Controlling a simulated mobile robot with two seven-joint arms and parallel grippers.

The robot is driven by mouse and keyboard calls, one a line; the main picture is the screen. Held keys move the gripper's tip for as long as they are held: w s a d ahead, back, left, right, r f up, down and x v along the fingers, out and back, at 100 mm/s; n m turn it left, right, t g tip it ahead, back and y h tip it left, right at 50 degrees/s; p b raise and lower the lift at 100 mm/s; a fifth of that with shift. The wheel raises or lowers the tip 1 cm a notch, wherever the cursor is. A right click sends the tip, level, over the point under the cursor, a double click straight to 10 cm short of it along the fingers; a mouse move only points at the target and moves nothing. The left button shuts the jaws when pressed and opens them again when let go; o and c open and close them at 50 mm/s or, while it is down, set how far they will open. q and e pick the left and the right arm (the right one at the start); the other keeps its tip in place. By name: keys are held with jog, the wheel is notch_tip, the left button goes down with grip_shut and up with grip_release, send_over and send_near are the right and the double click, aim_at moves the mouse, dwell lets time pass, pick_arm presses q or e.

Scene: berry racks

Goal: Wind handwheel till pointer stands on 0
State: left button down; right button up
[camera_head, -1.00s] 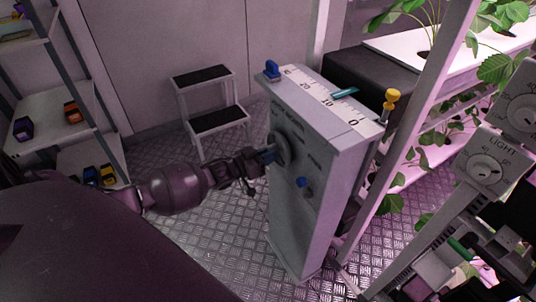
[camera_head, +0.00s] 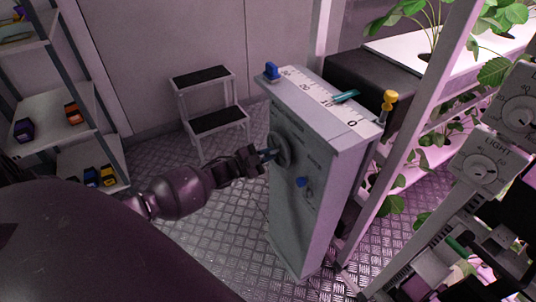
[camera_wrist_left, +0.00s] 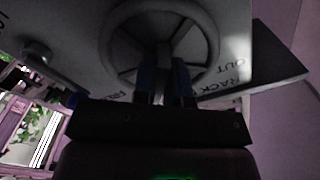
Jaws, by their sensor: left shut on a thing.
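The grey cabinet (camera_head: 300,223) stands upright with a white scale (camera_head: 310,88) on its sloped top. The teal pointer (camera_head: 346,96) lies across the scale close to the 10 mark, short of the 0 end. The round handwheel (camera_head: 284,148) is on the cabinet's front face; its rim (camera_wrist_left: 205,28) and spokes fill the top of the left wrist view. My left gripper (camera_head: 266,156) is at the wheel, its blue fingers (camera_wrist_left: 165,80) shut on a part of it inside the rim. My right gripper is not in view.
A blue knob (camera_head: 302,182) sits below the wheel. A step stool (camera_head: 210,100) and shelves (camera_head: 60,102) are left, plant racks right. Floor between is clear.

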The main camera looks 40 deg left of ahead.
pick_arm(q)
jog(key=shift+m, duration=0.6)
jog(key=c, duration=1.2)
grip_release()
jog(key=shift+o, duration=0.2)
jog(key=p+v, duration=0.1)
jog(key=v, duration=0.9)
jog(key=shift+s+a, duration=0.15)
jog(key=shift+s, duration=0.25)
